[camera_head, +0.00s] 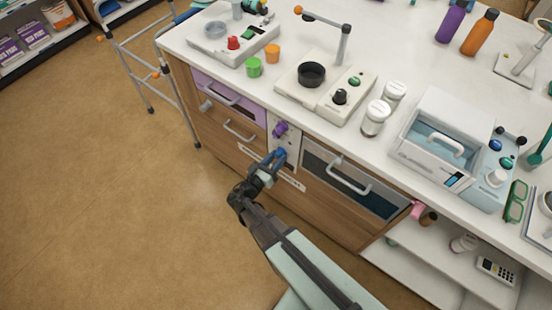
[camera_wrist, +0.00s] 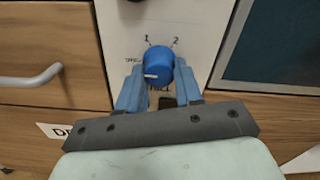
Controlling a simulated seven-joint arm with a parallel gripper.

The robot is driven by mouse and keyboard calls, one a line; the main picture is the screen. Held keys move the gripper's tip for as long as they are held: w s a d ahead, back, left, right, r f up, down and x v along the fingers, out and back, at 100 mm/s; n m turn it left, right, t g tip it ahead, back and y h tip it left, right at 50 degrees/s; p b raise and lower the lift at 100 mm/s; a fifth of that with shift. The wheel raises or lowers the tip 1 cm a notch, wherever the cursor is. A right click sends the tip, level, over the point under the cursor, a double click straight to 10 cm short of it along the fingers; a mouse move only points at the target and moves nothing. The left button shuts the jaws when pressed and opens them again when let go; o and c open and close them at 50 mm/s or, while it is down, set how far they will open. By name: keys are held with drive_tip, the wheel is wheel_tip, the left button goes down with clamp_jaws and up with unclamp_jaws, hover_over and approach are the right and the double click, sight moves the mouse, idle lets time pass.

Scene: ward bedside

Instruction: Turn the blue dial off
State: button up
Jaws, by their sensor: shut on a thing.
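The blue dial (camera_wrist: 158,60) is on a pale upright panel (camera_wrist: 196,28) between drawer fronts. In the wrist view its white mark is at the lower left of its face. The panel carries a "1" and a "2" above the dial and small lettering to its left that I cannot read clearly. My gripper (camera_wrist: 159,78) has one blue finger on each side of the dial and is shut on it. In the head view the dial (camera_head: 280,156) shows just beyond my gripper (camera_head: 272,162), and the fingers partly hide it.
Drawer handles (camera_head: 240,130) stick out at the left, and a dark-fronted drawer with a handle (camera_head: 348,182) is at the right. The counter (camera_head: 375,55) above is crowded. Open floor (camera_head: 130,220) lies to the left.

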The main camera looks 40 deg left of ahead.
drive_tip(key=o, duration=1)
drive_tip(key=shift+o, duration=0.2)
drive_tip(key=s, duration=1.4)
